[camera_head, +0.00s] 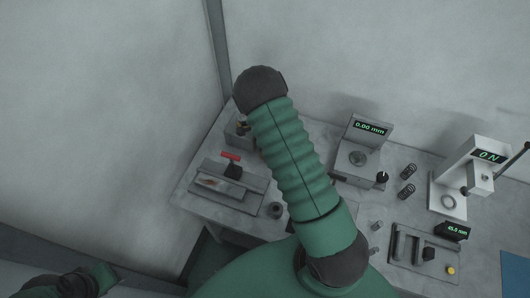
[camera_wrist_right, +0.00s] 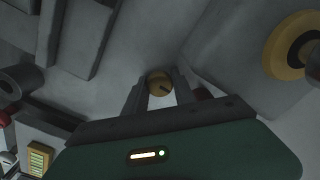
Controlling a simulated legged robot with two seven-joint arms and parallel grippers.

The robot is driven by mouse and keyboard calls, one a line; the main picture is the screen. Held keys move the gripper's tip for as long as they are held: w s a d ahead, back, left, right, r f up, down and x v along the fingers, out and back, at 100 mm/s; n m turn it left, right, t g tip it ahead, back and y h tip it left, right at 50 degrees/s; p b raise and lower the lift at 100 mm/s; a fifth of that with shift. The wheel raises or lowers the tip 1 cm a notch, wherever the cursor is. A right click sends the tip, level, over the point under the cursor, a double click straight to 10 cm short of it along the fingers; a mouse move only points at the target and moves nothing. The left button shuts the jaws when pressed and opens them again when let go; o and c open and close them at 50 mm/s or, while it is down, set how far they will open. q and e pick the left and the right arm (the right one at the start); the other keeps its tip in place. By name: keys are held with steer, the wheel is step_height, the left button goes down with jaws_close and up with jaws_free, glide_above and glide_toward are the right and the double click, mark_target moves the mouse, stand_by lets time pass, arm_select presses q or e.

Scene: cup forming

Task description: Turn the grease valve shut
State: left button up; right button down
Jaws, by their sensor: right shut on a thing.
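In the right wrist view, my right gripper (camera_wrist_right: 160,88) is shut on a small round brass knob (camera_wrist_right: 160,83) with a dark mark across its face. The knob sits between the two fingertips, against a grey surface; I take it to be the grease valve, though no label shows. In the head view my raised green right arm crosses the middle of the picture and the right gripper is hidden. Only a dark and green part of my left arm shows at the bottom left; its gripper is out of sight.
The grey bench (camera_head: 200,208) holds a tray with a red-handled part (camera_head: 231,156), a "0.00 mm" gauge (camera_head: 367,130), a "0 N" press (camera_head: 487,160) and a "45.0 mm" fixture (camera_head: 455,231). Black springs (camera_head: 408,171) lie between. A yellow-ringed part (camera_wrist_right: 290,45) is close in the wrist view.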

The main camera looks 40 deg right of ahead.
steer(key=shift+w+r, duration=0.1)
steer(key=shift+w, duration=0.05)
steer(key=c, duration=1)
jaws_free()
steer(key=shift+c, duration=0.2)
step_height(320, 180, up, 17)
steer(key=shift+f, duration=0.2)
